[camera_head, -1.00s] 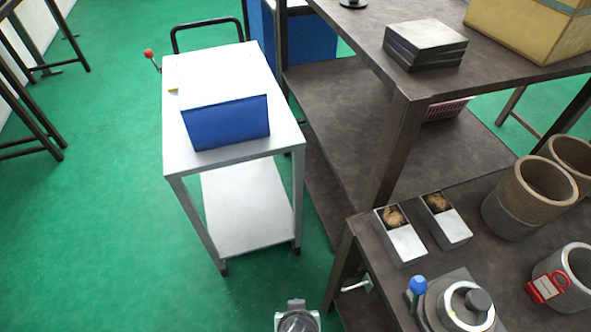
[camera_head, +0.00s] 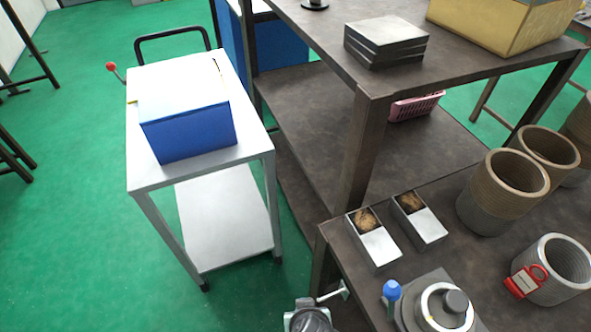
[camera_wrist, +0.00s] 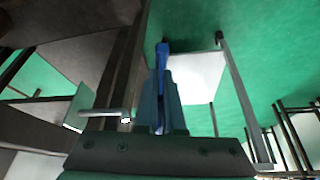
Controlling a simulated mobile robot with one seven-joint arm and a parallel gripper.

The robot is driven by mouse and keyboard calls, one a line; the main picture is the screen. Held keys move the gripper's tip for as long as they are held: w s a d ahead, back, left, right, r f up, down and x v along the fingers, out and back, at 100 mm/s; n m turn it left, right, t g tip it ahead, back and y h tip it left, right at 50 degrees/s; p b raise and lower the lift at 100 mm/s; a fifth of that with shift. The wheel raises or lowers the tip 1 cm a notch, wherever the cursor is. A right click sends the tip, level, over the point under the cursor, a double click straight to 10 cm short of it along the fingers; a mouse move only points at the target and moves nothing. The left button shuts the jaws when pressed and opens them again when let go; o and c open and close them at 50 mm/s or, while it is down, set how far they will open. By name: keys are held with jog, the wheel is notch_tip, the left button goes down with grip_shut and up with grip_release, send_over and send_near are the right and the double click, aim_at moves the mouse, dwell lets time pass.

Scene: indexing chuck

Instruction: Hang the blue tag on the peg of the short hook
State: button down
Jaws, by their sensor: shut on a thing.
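My gripper (camera_wrist: 163,82) is shut on the blue tag (camera_wrist: 162,58), which stands out past the fingertips, thin and nearly edge-on in the wrist view. A short pale metal rod with a bright round end, seemingly the short hook (camera_wrist: 104,112), lies left of the fingers there, apart from the tag. In the head view this hook (camera_head: 331,294) sticks out from the side of the dark bench, low near its front leg. My wrist shows beside it at the bottom edge; the fingers and tag are hidden there. I cannot tell the peg's exact direction.
The dark bench (camera_head: 440,205) holds two small metal boxes (camera_head: 380,245), a chuck (camera_head: 442,307) with a blue knob, ribbed cylinders and a red padlock (camera_head: 525,282). A white trolley (camera_head: 255,150) with a blue bin (camera_head: 190,132) stands left. Green floor between is clear.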

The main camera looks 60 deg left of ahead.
jog(key=w+f+b, duration=0.1)
jog(key=w+b, duration=0.1)
jog(key=w, duration=0.4)
jog(key=shift+w+d+f+b, duration=0.15)
jog(key=shift+d+b, duration=0.1)
jog(key=shift+b, duration=0.15)
dwell(0.4)
dwell(0.4)
jog(key=c, duration=0.9)
grip_release()
jog(key=shift+c, duration=0.2)
jog(key=p+v, duration=0.2)
jog(key=v, duration=1.1)
jog(key=shift+p, duration=0.35)
